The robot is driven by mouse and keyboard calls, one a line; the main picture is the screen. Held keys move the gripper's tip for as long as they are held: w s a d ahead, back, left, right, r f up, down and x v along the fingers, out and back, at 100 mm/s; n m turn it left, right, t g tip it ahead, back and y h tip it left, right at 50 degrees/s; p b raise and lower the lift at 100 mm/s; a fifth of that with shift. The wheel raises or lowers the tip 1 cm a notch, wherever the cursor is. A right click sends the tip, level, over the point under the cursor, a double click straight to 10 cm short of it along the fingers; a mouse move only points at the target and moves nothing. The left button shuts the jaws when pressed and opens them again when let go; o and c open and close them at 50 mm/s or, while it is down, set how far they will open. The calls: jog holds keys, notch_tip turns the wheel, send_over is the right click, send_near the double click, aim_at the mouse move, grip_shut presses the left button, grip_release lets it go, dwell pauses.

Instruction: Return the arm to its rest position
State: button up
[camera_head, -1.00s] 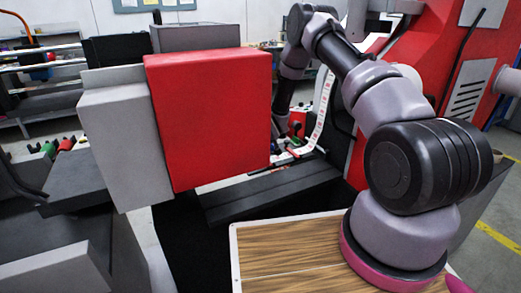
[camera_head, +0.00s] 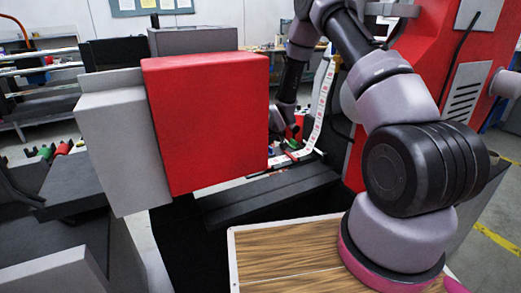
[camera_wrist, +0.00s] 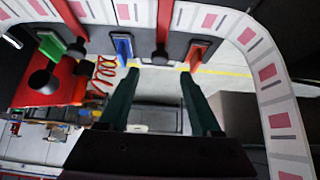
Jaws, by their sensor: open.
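My gripper (camera_wrist: 159,75) is open in the wrist view, its two dark green fingers apart with nothing between them. In the head view my forearm hangs down behind the red box, and the fingers are too small to tell clearly. The label strip (camera_wrist: 275,90) with pink labels curves across the top and down the right of the wrist view, clear of the fingertips. It also hangs as a white band (camera_head: 318,110) just right of my wrist in the head view.
The large red box (camera_head: 207,120) stands left of my arm, and the red machine body (camera_head: 430,55) rises to its right. In the wrist view, a blue tab (camera_wrist: 122,48), an orange-edged tab (camera_wrist: 197,52) and a red block (camera_wrist: 50,85) lie near the fingers.

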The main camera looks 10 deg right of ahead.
jog(key=shift+v, duration=1.1)
